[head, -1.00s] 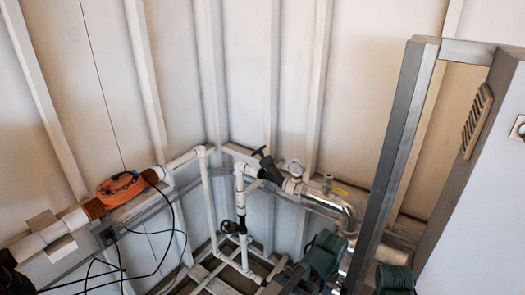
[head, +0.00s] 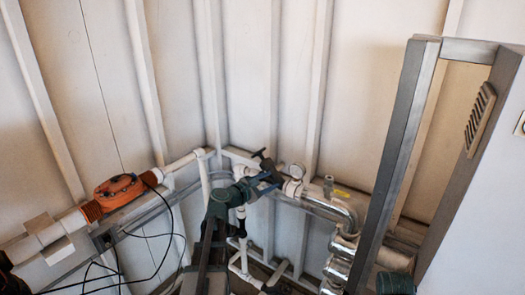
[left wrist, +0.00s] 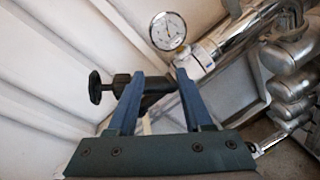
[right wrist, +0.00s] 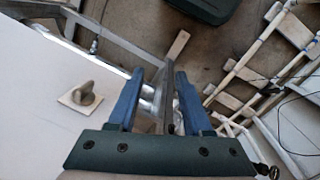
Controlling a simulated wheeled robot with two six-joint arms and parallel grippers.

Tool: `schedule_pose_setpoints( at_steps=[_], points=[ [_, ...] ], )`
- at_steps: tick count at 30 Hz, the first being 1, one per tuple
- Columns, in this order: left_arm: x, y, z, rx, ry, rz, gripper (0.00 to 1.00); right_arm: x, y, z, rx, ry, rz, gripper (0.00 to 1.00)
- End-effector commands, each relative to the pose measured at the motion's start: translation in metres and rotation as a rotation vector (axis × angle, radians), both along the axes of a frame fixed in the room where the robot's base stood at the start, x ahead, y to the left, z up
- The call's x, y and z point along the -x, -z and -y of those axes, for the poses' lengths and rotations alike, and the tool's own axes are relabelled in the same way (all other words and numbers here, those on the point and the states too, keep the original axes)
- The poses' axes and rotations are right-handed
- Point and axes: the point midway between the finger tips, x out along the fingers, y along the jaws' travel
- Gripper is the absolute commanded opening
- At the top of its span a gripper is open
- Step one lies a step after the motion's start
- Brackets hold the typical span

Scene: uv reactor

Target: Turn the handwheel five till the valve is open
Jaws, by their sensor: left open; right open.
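A black valve with a small black knob or wheel (left wrist: 97,88) sits on the pipework. In the left wrist view its knob lies left of my fingers and its body shows behind and between them. In the head view the valve (head: 265,163) is partly covered by my left gripper (head: 274,179). That gripper is open; whether it touches the valve cannot be told. No number five is readable. My right gripper (right wrist: 158,73) is open and empty in the right wrist view, away from the valve.
A pressure gauge (left wrist: 168,30) stands close beyond my left fingertips. Silver pipes (head: 342,210) run to the right of the valve. An orange fitting (head: 119,187) and black cables are at left. A grey frame post (head: 395,150) stands at right.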

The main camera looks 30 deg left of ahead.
Motion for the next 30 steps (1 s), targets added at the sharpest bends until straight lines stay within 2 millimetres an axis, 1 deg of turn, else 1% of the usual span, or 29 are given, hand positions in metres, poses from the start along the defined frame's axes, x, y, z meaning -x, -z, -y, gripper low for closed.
schedule_pose_setpoints(
  at_steps=[1,3,6,8,10,13,17,20,24,30],
  points=[
    [0.000,-0.011,-0.030,0.103,-0.076,0.033,0.50,0.000,0.000,0.000,0.000,0.000,0.000,0.50],
    [0.004,-0.023,-0.060,0.233,-0.155,0.074,0.50,0.000,0.000,0.000,0.000,0.000,0.000,0.50],
    [0.009,-0.034,-0.087,0.353,-0.221,0.116,0.50,0.000,0.000,0.000,0.000,0.000,0.000,0.50],
    [0.011,-0.037,-0.096,0.391,-0.242,0.129,0.50,0.000,0.000,0.000,0.000,0.000,0.000,0.50],
    [0.012,-0.039,-0.100,0.411,-0.252,0.136,0.50,0.000,0.000,0.000,0.000,0.000,0.000,0.50],
    [0.011,-0.039,-0.100,0.414,-0.252,0.137,0.50,0.000,0.000,0.000,0.000,0.000,0.000,0.50],
    [0.000,-0.039,-0.100,0.412,-0.249,0.136,0.50,0.000,0.000,0.000,0.000,0.000,0.000,0.50],
    [-0.017,-0.039,-0.100,0.411,-0.249,0.136,0.50,0.000,0.000,0.000,0.000,0.000,0.000,0.50],
    [-0.047,-0.039,-0.100,0.410,-0.248,0.135,0.50,0.000,0.000,0.000,0.000,0.000,0.000,0.50],
    [-0.087,-0.039,-0.100,0.409,-0.247,0.135,0.50,0.000,0.000,0.000,0.000,0.000,0.000,0.50]
  ],
)
